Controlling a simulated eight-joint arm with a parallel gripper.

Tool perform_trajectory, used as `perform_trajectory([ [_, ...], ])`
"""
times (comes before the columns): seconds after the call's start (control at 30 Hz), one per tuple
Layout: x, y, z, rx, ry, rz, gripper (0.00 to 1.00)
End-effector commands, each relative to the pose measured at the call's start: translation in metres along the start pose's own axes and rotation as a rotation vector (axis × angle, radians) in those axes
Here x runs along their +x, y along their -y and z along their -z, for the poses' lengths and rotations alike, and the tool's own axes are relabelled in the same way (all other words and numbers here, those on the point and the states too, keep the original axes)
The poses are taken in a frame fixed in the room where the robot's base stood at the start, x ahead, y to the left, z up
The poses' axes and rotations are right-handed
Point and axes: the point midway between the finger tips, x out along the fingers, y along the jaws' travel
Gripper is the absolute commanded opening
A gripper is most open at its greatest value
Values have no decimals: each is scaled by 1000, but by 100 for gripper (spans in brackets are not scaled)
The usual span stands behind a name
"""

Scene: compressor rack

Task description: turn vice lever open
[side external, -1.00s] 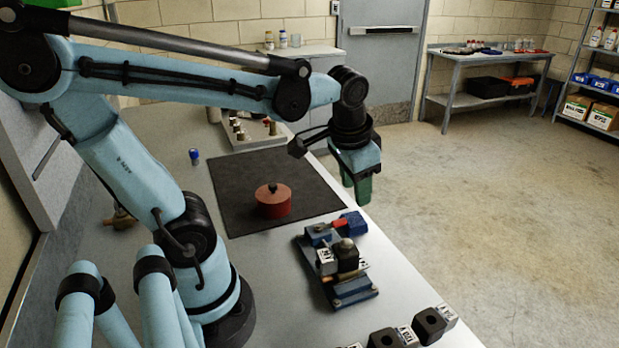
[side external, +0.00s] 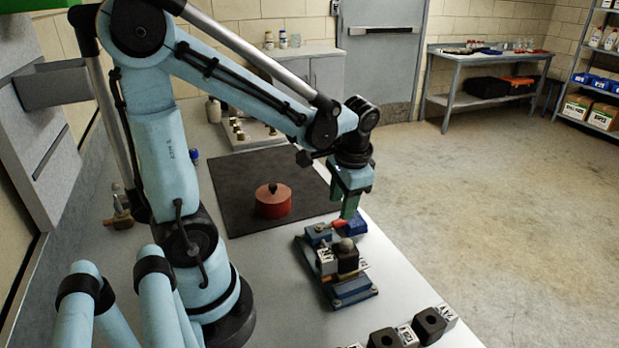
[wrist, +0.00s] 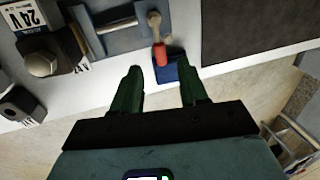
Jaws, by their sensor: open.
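The blue vice (side external: 349,292) sits on the bench near its right edge. Its lever has a red handle (side external: 339,223), which also shows in the wrist view (wrist: 161,54), attached to a metal arm (wrist: 154,24). A blue block (wrist: 171,73) lies beside and partly under the handle. My gripper (side external: 349,210) is above the handle end of the vice, fingers pointing down. In the wrist view my gripper (wrist: 160,76) is open and empty, with the red handle sideways between the two green fingertips but beyond them. Contact is not visible.
A red round pot (side external: 273,201) stands on a dark mat (side external: 235,190). Several black and white blocks (side external: 428,325) line the front bench edge. Open floor lies to the right.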

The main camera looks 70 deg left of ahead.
Motion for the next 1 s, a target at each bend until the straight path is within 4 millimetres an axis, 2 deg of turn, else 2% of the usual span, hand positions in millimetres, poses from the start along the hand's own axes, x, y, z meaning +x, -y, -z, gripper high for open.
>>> perform_trajectory([
  [0.2, 27, 0, 0, 0, 0, 0, 43],
  [0.4, 43, 0, 0, 0, -1, 0, 43],
  [0.87, 50, 0, 0, 0, -1, 0, 43],
  [1.0, 50, 0, 0, 0, -1, 0, 22],
])
